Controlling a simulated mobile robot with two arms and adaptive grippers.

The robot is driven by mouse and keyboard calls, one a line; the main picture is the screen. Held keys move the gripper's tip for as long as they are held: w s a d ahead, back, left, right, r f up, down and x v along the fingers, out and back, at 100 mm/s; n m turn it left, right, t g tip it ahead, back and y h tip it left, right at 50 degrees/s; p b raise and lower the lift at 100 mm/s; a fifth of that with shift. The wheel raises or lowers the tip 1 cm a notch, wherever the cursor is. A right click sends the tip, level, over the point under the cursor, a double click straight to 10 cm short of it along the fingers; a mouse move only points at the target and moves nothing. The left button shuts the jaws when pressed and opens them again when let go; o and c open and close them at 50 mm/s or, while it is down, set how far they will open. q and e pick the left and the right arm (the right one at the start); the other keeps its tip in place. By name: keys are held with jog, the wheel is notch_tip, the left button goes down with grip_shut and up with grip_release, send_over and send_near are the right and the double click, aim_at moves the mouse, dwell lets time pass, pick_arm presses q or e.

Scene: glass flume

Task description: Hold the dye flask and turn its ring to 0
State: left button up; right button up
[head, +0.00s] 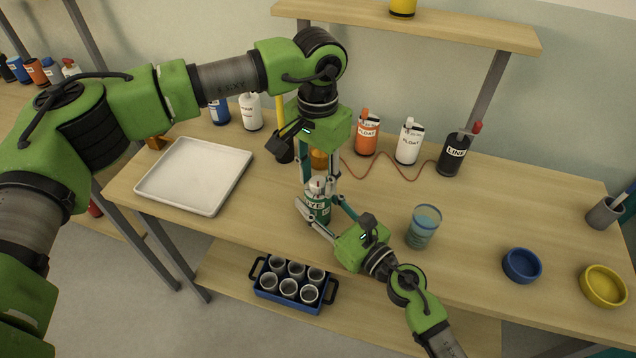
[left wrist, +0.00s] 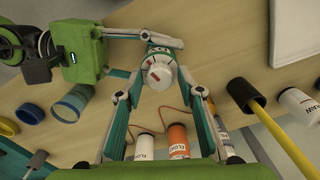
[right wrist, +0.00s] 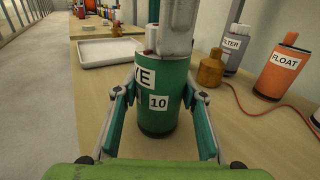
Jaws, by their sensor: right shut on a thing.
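The dye flask (head: 317,212) is green with a white label and stands upright on the bench. In the right wrist view the flask (right wrist: 164,90) shows part of its name and a "10" label. Its white top (left wrist: 158,74) has a red mark. My right gripper (head: 318,214) is shut on the flask's body from the front right, a finger on each side. My left gripper (left wrist: 160,72) points down from above, open, its fingers on either side of the white top. In the right wrist view a left finger partly hides the top; I cannot read any ring setting.
An amber bottle (right wrist: 211,68) stands close behind the flask. Orange (head: 367,135), white (head: 409,143) and black (head: 455,154) bottles stand farther back, with a red cord nearby. A white tray (head: 147,187) lies left; a teal-filled glass (head: 423,228) stands right.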

pick_arm(q)
jog(key=n, duration=0.9)
jog(key=c, duration=0.7)
